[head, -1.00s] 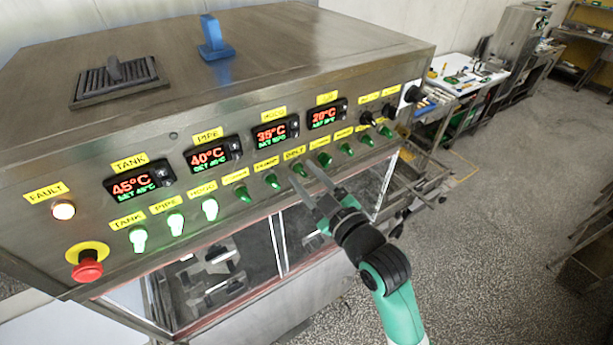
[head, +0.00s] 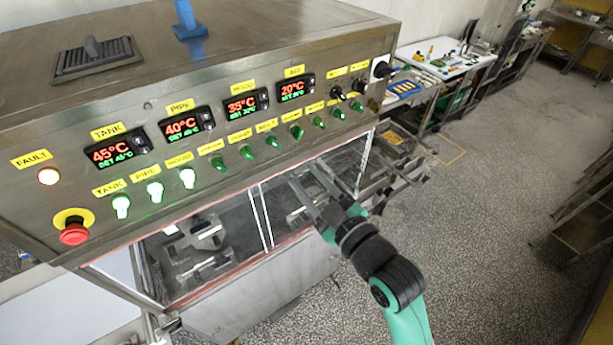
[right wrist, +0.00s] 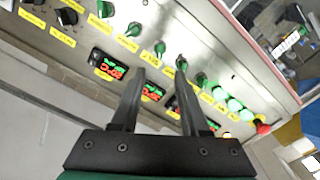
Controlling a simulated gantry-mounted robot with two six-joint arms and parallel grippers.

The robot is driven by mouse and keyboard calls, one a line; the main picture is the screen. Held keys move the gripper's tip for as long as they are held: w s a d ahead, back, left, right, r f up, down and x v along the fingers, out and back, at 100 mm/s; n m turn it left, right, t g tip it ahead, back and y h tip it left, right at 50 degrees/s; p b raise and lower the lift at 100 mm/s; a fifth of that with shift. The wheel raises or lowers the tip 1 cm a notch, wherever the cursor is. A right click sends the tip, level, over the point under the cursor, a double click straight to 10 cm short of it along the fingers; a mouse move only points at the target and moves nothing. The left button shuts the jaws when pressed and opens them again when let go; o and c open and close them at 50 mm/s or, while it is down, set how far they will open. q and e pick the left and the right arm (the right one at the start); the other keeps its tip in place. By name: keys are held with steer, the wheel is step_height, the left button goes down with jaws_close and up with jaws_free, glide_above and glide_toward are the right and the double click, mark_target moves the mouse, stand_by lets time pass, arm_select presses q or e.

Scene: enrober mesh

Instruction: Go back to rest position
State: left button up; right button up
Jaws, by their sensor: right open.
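My right gripper (head: 312,196) is in front of the steel machine, below the row of green switches (head: 271,142) on its control panel (head: 215,95). Its two fingers are apart with nothing between them. In the right wrist view the same open fingers (right wrist: 158,95) point toward the panel, seen upside down, with a gap between them and the switches. My right arm comes in from the lower right. My left gripper does not show in these views.
A red emergency button (head: 74,233) sticks out at the panel's lower left. Below the panel is a glazed opening (head: 215,250). A white table (head: 440,60) with small items stands behind at the right. The floor (head: 490,210) to the right is clear.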

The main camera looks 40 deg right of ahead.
steer(key=a+r+t+y, duration=0.1)
steer(key=a+r+t, duration=0.1)
steer(key=r, duration=0.7)
steer(key=a+r+t, duration=0.2)
steer(key=r, duration=0.6)
steer(key=s+a+r+m+t+y, duration=0.1)
steer(key=s+r, duration=0.3)
steer(key=r, duration=0.4)
steer(key=s+a+r+m+t+y, duration=0.1)
steer(key=s+r+m+t, duration=0.2)
steer(key=r, duration=0.6)
steer(key=shift+s+r+t+y, duration=0.3)
steer(key=shift+s+t, duration=0.4)
steer(key=shift+s, duration=0.4)
steer(key=shift+m, duration=0.3)
